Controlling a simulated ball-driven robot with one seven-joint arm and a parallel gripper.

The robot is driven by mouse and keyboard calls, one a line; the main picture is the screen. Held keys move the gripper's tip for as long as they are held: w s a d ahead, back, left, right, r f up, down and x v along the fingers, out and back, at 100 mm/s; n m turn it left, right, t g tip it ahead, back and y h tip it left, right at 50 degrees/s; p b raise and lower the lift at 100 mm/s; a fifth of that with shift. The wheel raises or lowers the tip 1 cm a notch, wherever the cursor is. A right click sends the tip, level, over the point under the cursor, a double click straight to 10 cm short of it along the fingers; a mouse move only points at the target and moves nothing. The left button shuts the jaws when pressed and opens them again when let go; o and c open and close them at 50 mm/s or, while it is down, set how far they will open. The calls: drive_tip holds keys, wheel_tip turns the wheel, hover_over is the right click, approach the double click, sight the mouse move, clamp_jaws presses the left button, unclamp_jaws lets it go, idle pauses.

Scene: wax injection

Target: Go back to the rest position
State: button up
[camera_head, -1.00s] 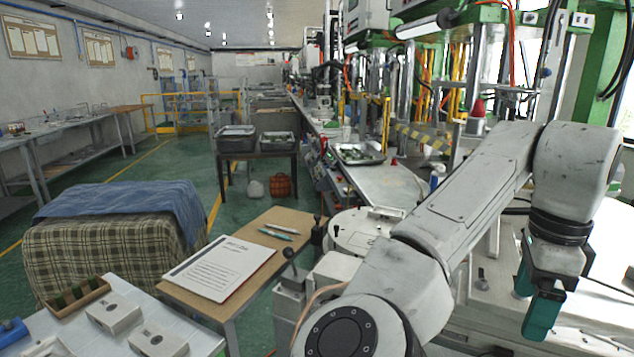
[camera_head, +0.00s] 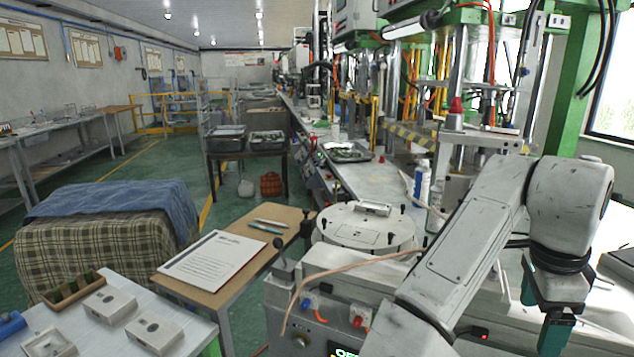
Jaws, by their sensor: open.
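My gripper (camera_head: 542,315) is at the lower right of the head view, at the end of my white arm. It points down, with two teal fingers apart and nothing seen between them. It hangs over the white work surface at the right, and its height above that surface is hard to judge. My arm reaches up from the bottom edge and bends down at the right.
A wooden table (camera_head: 246,262) holds a paper sheet (camera_head: 212,260) and pens. Grey mold blocks (camera_head: 152,331) lie lower left.

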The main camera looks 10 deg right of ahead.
drive_tip(key=s+d+f+n+t+h, duration=0.1)
drive_tip(key=s+d+f+n+h, duration=0.1)
drive_tip(key=s+f+n, duration=0.5)
drive_tip(key=d+f+n+t+h, duration=0.1)
drive_tip(key=d+f+n+h, duration=0.1)
drive_tip(key=f+n, duration=0.6)
drive_tip(key=s+a+f+n+g+y, duration=0.1)
drive_tip(key=s+a+f+n+y, duration=0.4)
drive_tip(key=s+a+f, duration=1.1)
drive_tip(key=s+f+n, duration=0.1)
drive_tip(key=n, duration=0.2)
drive_tip(key=shift+s+f+y, duration=0.15)
drive_tip(key=shift+f+y, duration=0.25)
